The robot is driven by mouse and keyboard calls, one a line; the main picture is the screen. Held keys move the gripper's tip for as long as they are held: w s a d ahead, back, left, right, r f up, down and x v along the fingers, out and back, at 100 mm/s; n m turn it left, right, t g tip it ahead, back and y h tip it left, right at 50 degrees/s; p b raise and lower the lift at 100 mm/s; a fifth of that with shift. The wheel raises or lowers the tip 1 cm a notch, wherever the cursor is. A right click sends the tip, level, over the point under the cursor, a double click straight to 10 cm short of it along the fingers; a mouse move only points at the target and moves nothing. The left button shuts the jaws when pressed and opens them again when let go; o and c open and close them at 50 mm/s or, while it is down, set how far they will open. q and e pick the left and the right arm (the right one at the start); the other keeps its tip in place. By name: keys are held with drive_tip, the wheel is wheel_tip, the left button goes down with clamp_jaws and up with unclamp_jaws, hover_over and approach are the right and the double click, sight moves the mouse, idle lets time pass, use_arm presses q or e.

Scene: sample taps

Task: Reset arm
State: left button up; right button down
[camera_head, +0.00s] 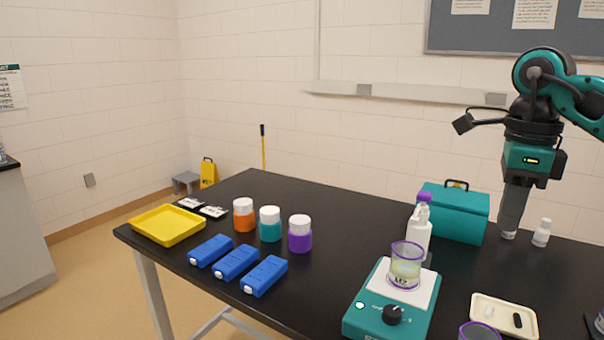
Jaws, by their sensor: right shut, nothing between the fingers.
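My right gripper (510,232) is at the right of the view, pointing down, with its fingers together and nothing held. Its tip shows just in front of a small white bottle and beside the teal case (454,214); I cannot tell how high it is above the table. My right arm comes in from the right edge, teal and black. My left gripper does not show.
The black table (345,225) bears a yellow tray (168,226), jars with white lids (270,224), several blue boxes (236,262), a teal stirrer (378,318) with a beaker (405,265) on it, a spray bottle (418,236) and a cream tray (503,316). The middle is clear.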

drive_tip(key=a+f+n+g+y, duration=0.1)
drive_tip(key=a+f+y, duration=0.4)
drive_tip(key=a+f, duration=0.5)
drive_tip(key=s+a+m+t+y, duration=0.1)
drive_tip(key=s+a+m+y, duration=0.25)
drive_tip(key=a+y, duration=0.55)
drive_tip(key=s+a+m+y, duration=0.3)
drive_tip(key=a+m+y, duration=0.25)
drive_tip(key=a, duration=0.55)
drive_tip(key=w+d+f+m+t+h, duration=0.1)
drive_tip(key=d+f+m+t+h, duration=0.4)
drive_tip(key=f+m+t, duration=0.65)
drive_tip(key=w+d+f+m+t+h, duration=0.1)
drive_tip(key=d+f+m+t+h, duration=0.4)
drive_tip(key=m, duration=1.1)
drive_tip(key=s+d+f+m+g+h, duration=0.2)
drive_tip(key=s+d+f+m+h, duration=0.1)
drive_tip(key=s+f, duration=0.4)
drive_tip(key=s+d+f+m+g+h, duration=0.3)
drive_tip(key=s+d+f+m+h, duration=0.1)
drive_tip(key=s+f+m, duration=0.2)
wheel_tip(320, 180, down, 2)
drive_tip(key=shift+s+d+f+g, duration=0.1)
drive_tip(key=shift+s+d+g, duration=0.25)
drive_tip(key=shift+s, duration=0.1)
